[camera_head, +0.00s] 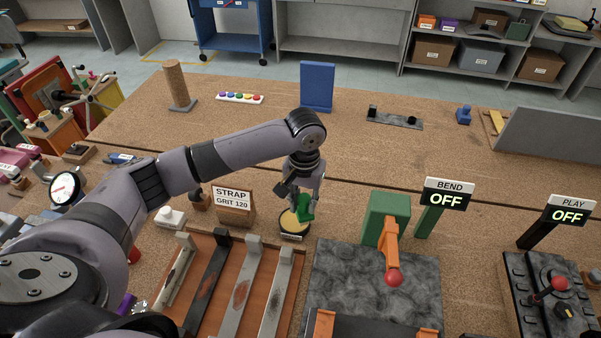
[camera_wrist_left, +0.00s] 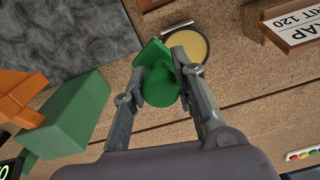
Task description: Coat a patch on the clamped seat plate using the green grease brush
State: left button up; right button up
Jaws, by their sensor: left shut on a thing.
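My left gripper (camera_head: 306,192) is shut on the green grease brush (camera_head: 304,209) and points down. In the left wrist view, its two fingers (camera_wrist_left: 166,82) pinch the green brush (camera_wrist_left: 158,90) from both sides. The round tin of pale yellow grease (camera_head: 291,224) is right at the brush's lower end; it also shows in the wrist view (camera_wrist_left: 194,46). Whether the bristles touch the grease is hidden. A dark plate (camera_head: 370,326) with orange blocks at its sides shows at the bottom edge, partly cut off; I cannot tell if it is the seat plate. My right gripper is not in view.
A wooden rack (camera_head: 218,290) with several metal straps lies left of the grey slab (camera_head: 335,268). A green block (camera_head: 386,215) with an orange red-knobbed lever stands on the slab. The BEND sign (camera_head: 448,192) reads OFF.

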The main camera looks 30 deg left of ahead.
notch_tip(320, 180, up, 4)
jog(key=p, duration=0.3)
pick_arm(q)
jog(key=w+a+f+b, duration=0.1)
jog(key=f+b, duration=0.1)
jog(key=w+a+f+b, duration=0.1)
jog(key=a+f+b, duration=0.1)
jog(key=f+b, duration=0.1)
jog(key=w+a+f+b, duration=0.1)
jog(key=f+b, duration=0.1)
jog(key=b, duration=0.1)
jog(key=shift+w+a+f, duration=0.1)
jog(key=shift+a+f, duration=0.1)
jog(key=shift+f, duration=0.15)
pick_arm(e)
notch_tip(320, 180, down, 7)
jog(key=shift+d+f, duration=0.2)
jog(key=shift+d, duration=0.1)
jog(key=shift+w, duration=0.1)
pick_arm(q)
jog(key=shift+f, duration=0.45)
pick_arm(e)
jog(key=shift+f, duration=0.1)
pick_arm(q)
jog(key=shift+f+p, duration=0.2)
jog(key=shift+p, duration=0.2)
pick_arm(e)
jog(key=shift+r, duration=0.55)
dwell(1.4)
